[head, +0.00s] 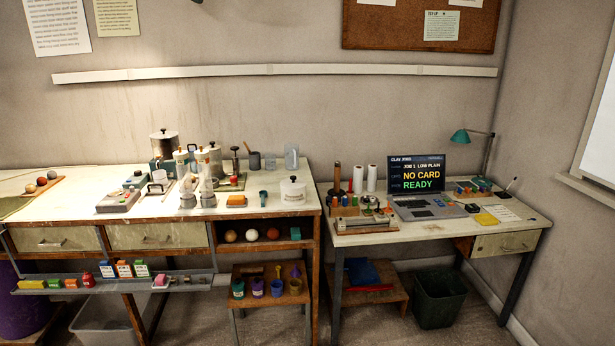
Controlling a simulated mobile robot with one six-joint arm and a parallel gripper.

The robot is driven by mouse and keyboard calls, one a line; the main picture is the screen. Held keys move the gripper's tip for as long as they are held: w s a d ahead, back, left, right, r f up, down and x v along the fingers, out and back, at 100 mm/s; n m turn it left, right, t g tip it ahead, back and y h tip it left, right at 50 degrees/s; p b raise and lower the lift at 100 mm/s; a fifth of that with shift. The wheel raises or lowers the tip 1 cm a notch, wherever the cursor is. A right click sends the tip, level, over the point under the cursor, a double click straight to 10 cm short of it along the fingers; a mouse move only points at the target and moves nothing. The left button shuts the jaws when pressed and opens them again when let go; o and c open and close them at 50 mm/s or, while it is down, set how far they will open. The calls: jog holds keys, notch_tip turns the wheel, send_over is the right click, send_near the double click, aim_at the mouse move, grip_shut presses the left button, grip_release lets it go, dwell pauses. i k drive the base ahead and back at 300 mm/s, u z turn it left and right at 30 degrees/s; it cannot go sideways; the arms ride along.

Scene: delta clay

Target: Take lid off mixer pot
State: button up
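A white lidded pot (293,193) with a dark knob stands at that bench's right front corner. Both lids look seated on their pots. I cannot tell for sure which is the mixer pot; the one on the teal base looks like part of a machine. My gripper is not in view.
A laptop (418,180) reading "NO CARD READY" is on the right desk. A stool (272,300) and a bin (438,298) stand below.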

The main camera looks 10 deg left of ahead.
aim_at(164, 133)
jog(key=u, duration=0.25)
jog(key=i, duration=0.8)
jog(key=u, duration=0.55)
jog(key=i, duration=0.7)
jog(key=u, duration=0.8)
jog(key=i, duration=0.5)
jog(key=u, duration=0.8)
jog(key=i, duration=0.5)
jog(key=u, duration=0.65)
jog(key=i, duration=0.75)
jog(key=u, duration=0.3)
